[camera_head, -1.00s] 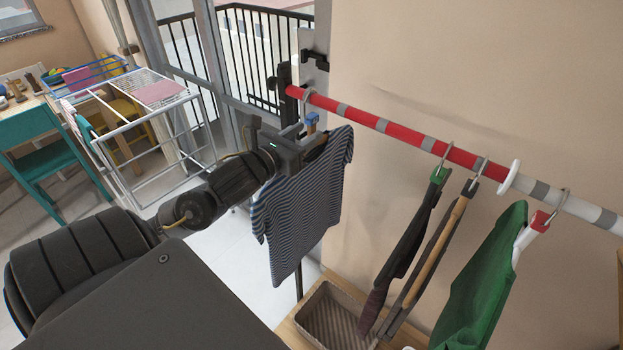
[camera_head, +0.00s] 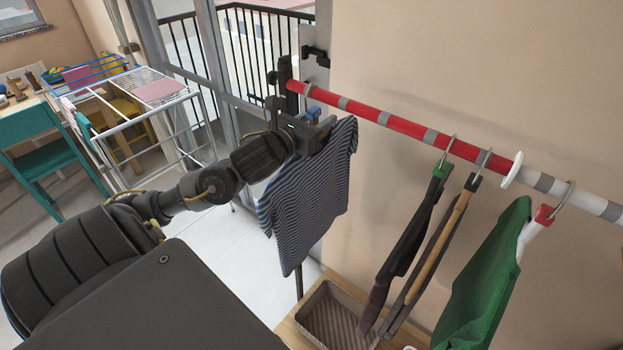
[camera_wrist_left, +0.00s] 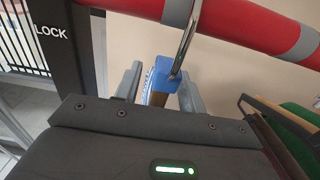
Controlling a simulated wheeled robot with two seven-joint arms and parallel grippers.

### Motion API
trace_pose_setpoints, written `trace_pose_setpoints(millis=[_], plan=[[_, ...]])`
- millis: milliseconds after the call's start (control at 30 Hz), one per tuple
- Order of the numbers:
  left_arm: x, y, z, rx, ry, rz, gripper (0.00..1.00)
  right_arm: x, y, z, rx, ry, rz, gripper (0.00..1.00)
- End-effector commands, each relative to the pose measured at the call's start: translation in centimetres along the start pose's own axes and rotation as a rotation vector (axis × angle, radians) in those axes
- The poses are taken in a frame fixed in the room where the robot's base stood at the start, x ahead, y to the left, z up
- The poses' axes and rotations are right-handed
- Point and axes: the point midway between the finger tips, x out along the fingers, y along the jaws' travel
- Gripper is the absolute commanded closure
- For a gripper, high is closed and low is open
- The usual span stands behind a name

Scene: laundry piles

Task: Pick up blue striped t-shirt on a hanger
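The blue striped t-shirt (camera_head: 305,190) hangs near the left end of the red and grey rod, with its lower part slanting left. Its hanger has a blue block (camera_head: 313,113) under a metal hook, and the hook is over the rod. My left gripper (camera_head: 322,128) is at the top of this hanger, above the shirt. In the left wrist view the blue block (camera_wrist_left: 162,76) stands between the two grey fingers, with a narrow gap at its left, so the gripper looks open around it. My right gripper is not in view.
The rod (camera_head: 385,120) runs along the beige wall. A basket (camera_head: 330,315) stands below on a wooden surface. A drying rack (camera_head: 150,110) and teal chair (camera_head: 45,155) are at the left.

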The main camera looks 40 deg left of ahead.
Motion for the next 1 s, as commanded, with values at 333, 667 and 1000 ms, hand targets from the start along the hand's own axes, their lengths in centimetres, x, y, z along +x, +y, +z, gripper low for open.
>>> trace_pose_setpoints(millis=[333, 667, 1000], plan=[[0.00, -0.02, -0.07, 0.000, 0.000, 0.000, 0.80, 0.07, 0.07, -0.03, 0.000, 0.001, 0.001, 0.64], [0.00, -0.02, -0.06, 0.000, 0.000, -0.001, 1.00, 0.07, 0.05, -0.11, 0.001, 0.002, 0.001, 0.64], [0.00, -0.02, 0.11, 0.000, -0.002, -0.001, 1.00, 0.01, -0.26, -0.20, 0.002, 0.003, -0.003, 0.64]])
